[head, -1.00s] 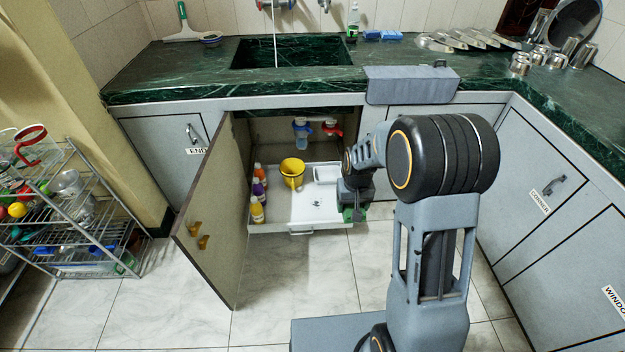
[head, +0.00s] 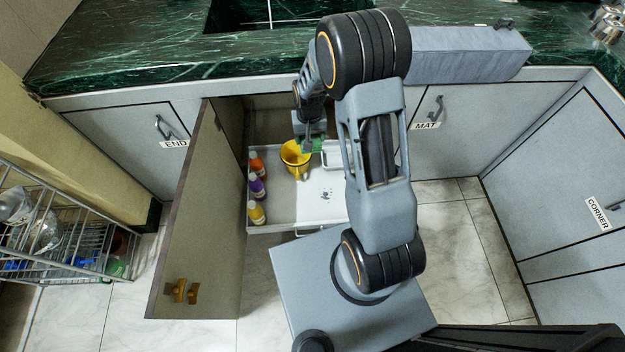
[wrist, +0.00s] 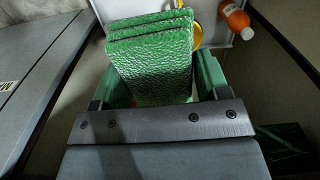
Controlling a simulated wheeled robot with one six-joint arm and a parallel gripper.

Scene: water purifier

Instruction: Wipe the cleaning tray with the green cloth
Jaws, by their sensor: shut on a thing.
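My gripper (head: 312,146) is shut on the green cloth (wrist: 152,62), a folded, textured stack between the green fingers. In the head view only a little of the cloth (head: 312,148) shows, beside the yellow jug (head: 294,156). The white cleaning tray (head: 285,210) is pulled out of the open cabinet under the counter. Dark spots (head: 325,194) mark its bare floor toward the front right. My gripper is over the back of the tray; I cannot tell whether the cloth touches it. My arm hides the tray's right part.
Orange, purple and yellow bottles (head: 257,187) line the tray's left side; the orange bottle (wrist: 236,20) also shows at the wrist. The open cabinet door (head: 195,220) stands on the left. The counter edge (head: 180,82) is above. A wire rack (head: 70,240) stands far left.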

